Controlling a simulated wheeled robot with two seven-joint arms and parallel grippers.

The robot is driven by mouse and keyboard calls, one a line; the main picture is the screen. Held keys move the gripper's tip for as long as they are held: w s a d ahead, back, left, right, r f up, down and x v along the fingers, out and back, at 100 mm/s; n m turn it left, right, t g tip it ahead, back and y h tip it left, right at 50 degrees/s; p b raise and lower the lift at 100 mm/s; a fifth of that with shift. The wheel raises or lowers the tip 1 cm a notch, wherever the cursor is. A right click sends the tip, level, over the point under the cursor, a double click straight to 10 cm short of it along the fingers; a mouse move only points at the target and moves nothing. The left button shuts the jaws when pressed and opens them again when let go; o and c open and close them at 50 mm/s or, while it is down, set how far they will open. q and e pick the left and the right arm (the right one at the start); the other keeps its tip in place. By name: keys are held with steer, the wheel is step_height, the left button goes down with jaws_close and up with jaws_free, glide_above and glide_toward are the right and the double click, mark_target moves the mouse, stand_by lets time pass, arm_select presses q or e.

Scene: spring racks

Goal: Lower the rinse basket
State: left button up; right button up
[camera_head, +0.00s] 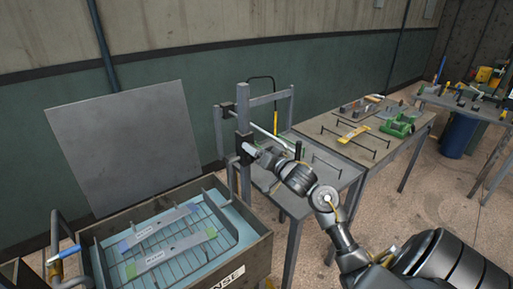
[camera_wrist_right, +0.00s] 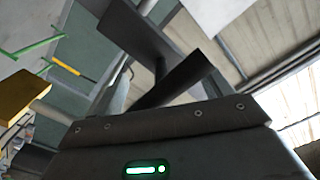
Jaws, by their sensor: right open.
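The rinse basket (camera_head: 187,267) is a dark wire rack inside an open tank (camera_head: 252,256) of pale blue liquid at lower left in the head view. Two labelled grey bars with coloured ends lie across it. I cannot tell its depth in the liquid. My right gripper (camera_head: 244,149) is open at a dark block on a grey upright post (camera_head: 244,188), behind the tank's right side; contact is unclear. The wrist view shows its dark fingers (camera_wrist_right: 168,62) apart, with nothing clearly between them. My left gripper is not in view.
A grey panel (camera_head: 128,140) stands upright behind the tank. A bent grey tube and a blue-gripped handle (camera_head: 65,252) are at its left. Right of the post, a table (camera_head: 377,148) holds racks and a green tool. A blue bin (camera_head: 458,136) stands farther right.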

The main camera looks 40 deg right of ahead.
steer(key=shift+w, duration=0.6)
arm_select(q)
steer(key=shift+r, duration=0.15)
